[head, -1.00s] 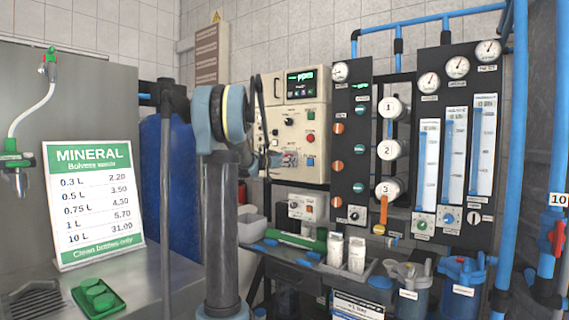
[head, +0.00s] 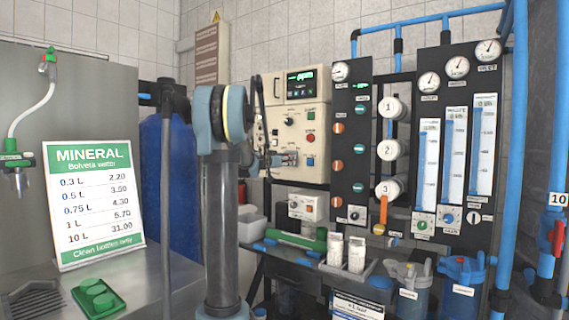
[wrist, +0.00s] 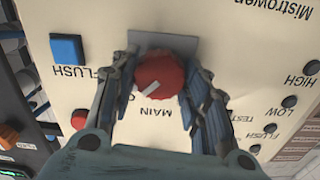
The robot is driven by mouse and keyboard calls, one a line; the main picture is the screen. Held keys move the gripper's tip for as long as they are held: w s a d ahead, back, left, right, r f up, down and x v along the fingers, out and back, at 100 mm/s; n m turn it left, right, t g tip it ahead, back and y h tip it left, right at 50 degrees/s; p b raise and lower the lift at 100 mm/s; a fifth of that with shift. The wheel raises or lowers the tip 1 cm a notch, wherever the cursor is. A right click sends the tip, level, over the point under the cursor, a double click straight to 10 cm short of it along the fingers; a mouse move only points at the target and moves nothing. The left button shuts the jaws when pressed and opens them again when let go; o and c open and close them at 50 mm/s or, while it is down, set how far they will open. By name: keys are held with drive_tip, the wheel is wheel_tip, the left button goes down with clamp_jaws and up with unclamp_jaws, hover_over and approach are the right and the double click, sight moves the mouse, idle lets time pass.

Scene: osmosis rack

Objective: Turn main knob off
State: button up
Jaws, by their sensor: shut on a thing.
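The main knob (wrist: 168,70) is round and red with a white pointer mark. It sits on a grey plate (wrist: 178,43) on the cream control panel (wrist: 80,15), above the upside-down label MAIN in the wrist view. Its white mark points to the lower left of that picture. My gripper (wrist: 158,76) is shut on the knob, one finger on each side. In the head view my gripper (head: 280,159) is at the lower part of the cream control box (head: 313,90), where it hides the knob.
A blue FLUSH button (wrist: 67,47) and a red button (wrist: 79,120) are beside my fingers. Several dark indicators (wrist: 290,101) line the other side. In the head view a black panel (head: 352,140) with valves stands right of the box, and blue tank (head: 170,190) left.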

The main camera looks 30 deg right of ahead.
drive_tip(key=shift+w+a+n, duration=0.1)
drive_tip(key=shift+w+n, duration=0.05)
drive_tip(key=shift+n, duration=4.15)
drive_tip(key=shift+w+a+n, duration=0.1)
drive_tip(key=shift+n, duration=4.2)
drive_tip(key=shift+f, duration=0.1)
drive_tip(key=o, duration=1.1)
drive_tip(key=shift+s, duration=0.1)
drive_tip(key=v, duration=1.2)
drive_tip(key=shift+f, duration=0.1)
